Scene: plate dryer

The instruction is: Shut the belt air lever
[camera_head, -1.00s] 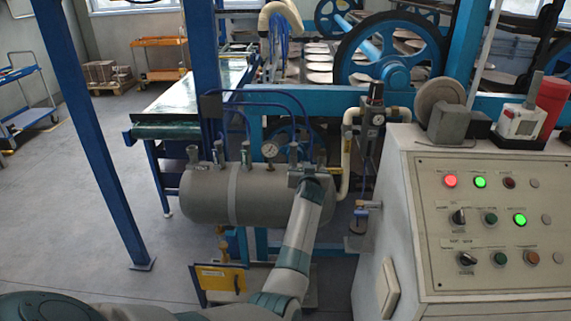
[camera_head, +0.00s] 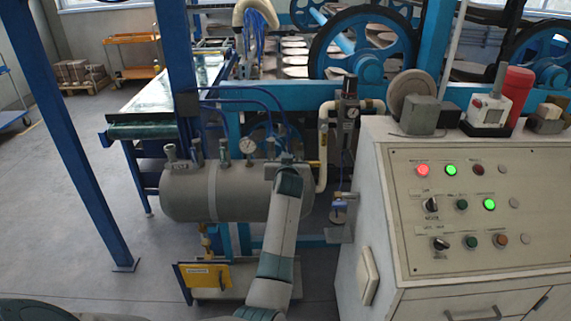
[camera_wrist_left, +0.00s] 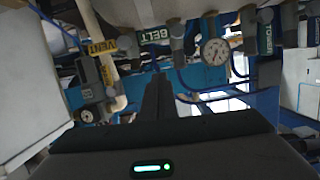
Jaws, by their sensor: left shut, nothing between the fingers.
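The green BELT label (camera_wrist_left: 155,35) shows in the wrist view on the row of air fittings, with a grey valve body (camera_wrist_left: 177,32) beside it. My left gripper (camera_wrist_left: 157,92) is shut and empty, its dark fingers pointing up the picture toward the BELT label. I cannot tell whether they touch the valve. In the head view, my left gripper (camera_head: 286,162) is at the right end of the grey air tank (camera_head: 190,195), and my wrist hides the belt lever. The lever's position is not clear. My right gripper is not in view.
The yellow VENT label (camera_wrist_left: 103,46) lies left of BELT, and a pressure gauge (camera_wrist_left: 215,51) and the TOWER label (camera_wrist_left: 268,40) lie right. A control cabinet (camera_head: 375,200) stands right of the tank. A cream pipe (camera_head: 323,150) rises close to my gripper.

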